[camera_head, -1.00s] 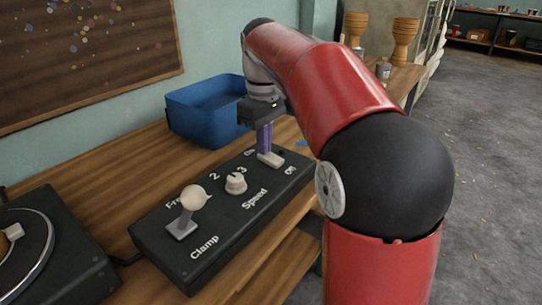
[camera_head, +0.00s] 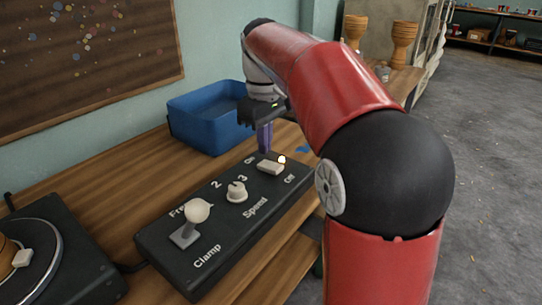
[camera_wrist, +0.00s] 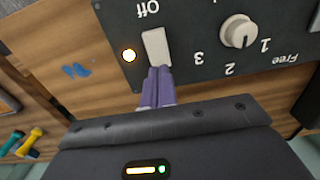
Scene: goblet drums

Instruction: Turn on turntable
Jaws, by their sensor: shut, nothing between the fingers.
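The black control box (camera_head: 215,245) lies on the wooden bench and carries a Clamp lever (camera_head: 192,222), a Speed knob (camera_head: 237,192) and a white On/Off rocker switch (camera_head: 270,167). A small lamp (camera_head: 282,159) beside the switch glows; it also shows lit in the wrist view (camera_wrist: 129,56). My gripper (camera_head: 265,140) has purple fingers, shut and empty, at the On end of the switch (camera_wrist: 155,48). In the wrist view the fingertips are at the switch's edge; I cannot tell if they touch. The turntable (camera_head: 50,250) is partly in view at the far left.
A blue bin (camera_head: 205,125) stands behind the box, near my gripper. Goblet drums (camera_head: 403,45) stand on the bench's far end. The bench (camera_head: 120,180) is clear between the bin and the turntable.

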